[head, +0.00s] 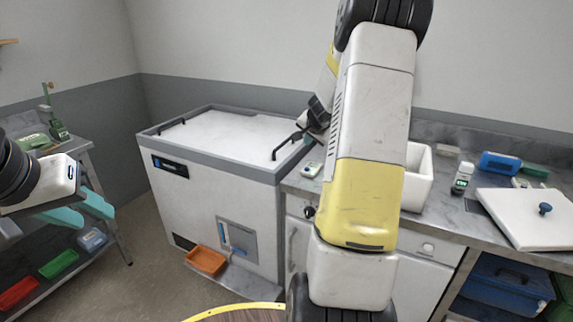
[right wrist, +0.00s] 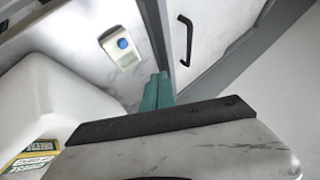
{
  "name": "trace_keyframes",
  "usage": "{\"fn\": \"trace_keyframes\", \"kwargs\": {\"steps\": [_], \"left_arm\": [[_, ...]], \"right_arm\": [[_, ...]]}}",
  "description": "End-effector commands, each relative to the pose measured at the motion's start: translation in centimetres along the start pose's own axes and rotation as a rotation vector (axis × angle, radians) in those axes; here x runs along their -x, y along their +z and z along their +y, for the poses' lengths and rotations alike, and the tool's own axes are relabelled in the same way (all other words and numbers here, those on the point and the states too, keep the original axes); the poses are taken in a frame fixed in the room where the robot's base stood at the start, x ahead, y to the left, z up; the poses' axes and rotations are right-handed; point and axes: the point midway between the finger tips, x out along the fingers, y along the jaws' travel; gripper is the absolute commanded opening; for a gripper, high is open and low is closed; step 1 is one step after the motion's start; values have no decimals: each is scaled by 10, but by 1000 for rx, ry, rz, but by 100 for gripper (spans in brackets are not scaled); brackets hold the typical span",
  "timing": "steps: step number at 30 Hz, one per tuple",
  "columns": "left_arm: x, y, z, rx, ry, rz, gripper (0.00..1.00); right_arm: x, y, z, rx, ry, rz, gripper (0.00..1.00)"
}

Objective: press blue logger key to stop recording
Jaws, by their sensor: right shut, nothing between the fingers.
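The logger (head: 311,169) is a small pale device lying on the grey marbled counter, just right of the chest freezer. In the right wrist view the logger (right wrist: 128,60) shows a round blue key (right wrist: 123,43) on its face. My right gripper (right wrist: 158,78) has its teal fingers together and empty. In that view they appear below and to the right of the logger, with a visible gap from the key.
The chest freezer (head: 225,210) has a black lid handle (head: 290,140) near the logger. A white bin (head: 418,190) stands on the counter to the right, partly behind my arm.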

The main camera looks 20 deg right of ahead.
Motion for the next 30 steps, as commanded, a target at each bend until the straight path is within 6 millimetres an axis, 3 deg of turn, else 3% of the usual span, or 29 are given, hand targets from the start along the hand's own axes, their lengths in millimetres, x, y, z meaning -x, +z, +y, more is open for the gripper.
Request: {"fn": "trace_keyframes", "kwargs": {"steps": [18,30], "left_arm": [[0,0,0,0,0,0,36],[0,0,0,0,0,0,36]], "right_arm": [[-45,33,34,-3,0,-2,0],[-53,38,38,-2,-4,1,0]]}}
